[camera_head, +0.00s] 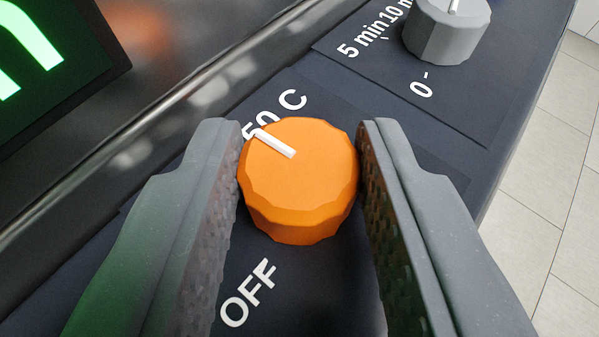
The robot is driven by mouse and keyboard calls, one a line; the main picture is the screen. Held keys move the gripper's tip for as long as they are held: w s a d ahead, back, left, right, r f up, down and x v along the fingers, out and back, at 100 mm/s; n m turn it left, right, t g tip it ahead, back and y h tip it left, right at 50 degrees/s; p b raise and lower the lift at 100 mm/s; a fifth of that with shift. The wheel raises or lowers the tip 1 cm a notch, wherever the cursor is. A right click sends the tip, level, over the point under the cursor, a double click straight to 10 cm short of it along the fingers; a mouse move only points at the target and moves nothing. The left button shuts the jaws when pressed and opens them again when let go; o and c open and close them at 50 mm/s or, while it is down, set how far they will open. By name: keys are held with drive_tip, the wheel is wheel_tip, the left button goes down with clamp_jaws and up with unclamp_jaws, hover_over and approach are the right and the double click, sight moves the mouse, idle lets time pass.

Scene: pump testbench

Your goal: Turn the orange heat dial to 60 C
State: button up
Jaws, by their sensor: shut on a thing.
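The orange heat dial (299,205) sits on the dark panel in the middle of the view. My gripper (301,155) is shut on it, with one textured finger at its left side and one at its right. The white pointer line on the dial's top points to the upper left, towards a white temperature label (288,104) ending in "0 C". The white "OFF" mark (248,293) is on the panel below the dial. Any marks behind my fingers are hidden.
A grey dial (445,32) with "0", "5 min" and "10" marks stands at the upper right. A dark screen with green characters (30,45) is at the upper left. The panel's right edge drops away to a light tiled floor (545,200).

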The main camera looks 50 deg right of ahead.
drive_tip(key=o, duration=1)
drive_tip(key=b+v, duration=0.2)
drive_tip(key=v, duration=1.1)
drive_tip(key=shift+s+a+r, duration=0.15)
drive_tip(key=shift+a, duration=0.2)
